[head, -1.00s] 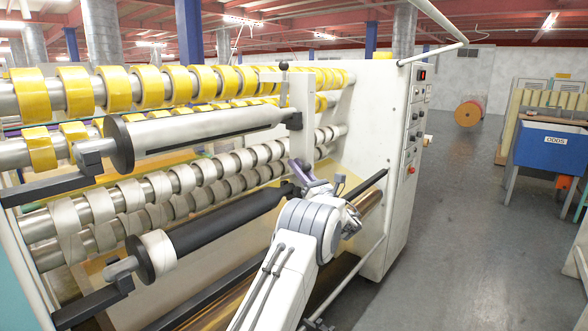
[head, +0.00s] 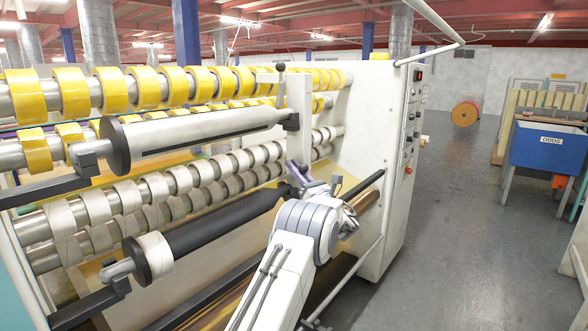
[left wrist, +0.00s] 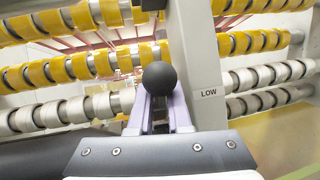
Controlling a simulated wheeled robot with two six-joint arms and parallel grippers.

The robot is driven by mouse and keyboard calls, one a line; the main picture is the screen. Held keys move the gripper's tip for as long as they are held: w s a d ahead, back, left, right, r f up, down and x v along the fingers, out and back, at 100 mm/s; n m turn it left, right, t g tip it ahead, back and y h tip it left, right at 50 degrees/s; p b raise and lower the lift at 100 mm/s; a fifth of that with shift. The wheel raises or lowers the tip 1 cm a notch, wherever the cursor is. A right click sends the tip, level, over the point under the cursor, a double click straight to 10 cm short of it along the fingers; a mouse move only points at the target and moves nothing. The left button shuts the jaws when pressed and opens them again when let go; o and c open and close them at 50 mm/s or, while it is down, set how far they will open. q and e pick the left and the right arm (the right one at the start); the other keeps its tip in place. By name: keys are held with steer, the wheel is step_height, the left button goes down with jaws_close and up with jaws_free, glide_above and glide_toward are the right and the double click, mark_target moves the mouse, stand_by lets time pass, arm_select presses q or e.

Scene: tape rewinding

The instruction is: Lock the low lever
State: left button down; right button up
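The low lever shows its black ball knob (left wrist: 160,78) in the left wrist view, beside a pale post with a LOW label (left wrist: 209,92). My left gripper (left wrist: 159,108) has two lilac fingers apart, one on each side below the knob, with a gap between them. Whether they touch the lever is hidden. In the head view, my left gripper (head: 299,172) is at the far end of the lower black shaft (head: 215,228); the low lever is hard to make out there. My right gripper is not in view.
The upper grey shaft (head: 200,130) has its own upright lever with a black knob (head: 282,66). Rows of yellow tape rolls (head: 145,88) and white rolls (head: 158,186) fill the machine. The white side panel (head: 365,130) stands right of the arm. Open floor (head: 440,230) lies beyond.

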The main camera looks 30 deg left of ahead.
arm_select(q)
steer(key=c, duration=1.2)
jaws_free()
steer(key=shift+w+d+r+t, duration=0.15)
steer(key=shift+d+r+t, duration=0.15)
steer(key=shift+d+r, duration=0.35)
steer(key=shift+o, duration=0.2)
steer(key=shift+s+f+b, duration=0.2)
steer(key=shift+f+b, duration=0.1)
steer(key=shift+f, duration=0.05)
steer(key=s+d+f+b, duration=0.3)
steer(key=d+f+b, duration=0.3)
steer(key=f, duration=0.3)
steer(key=shift+s+d, duration=0.25)
steer(key=shift+d, duration=0.1)
steer(key=v, duration=1)
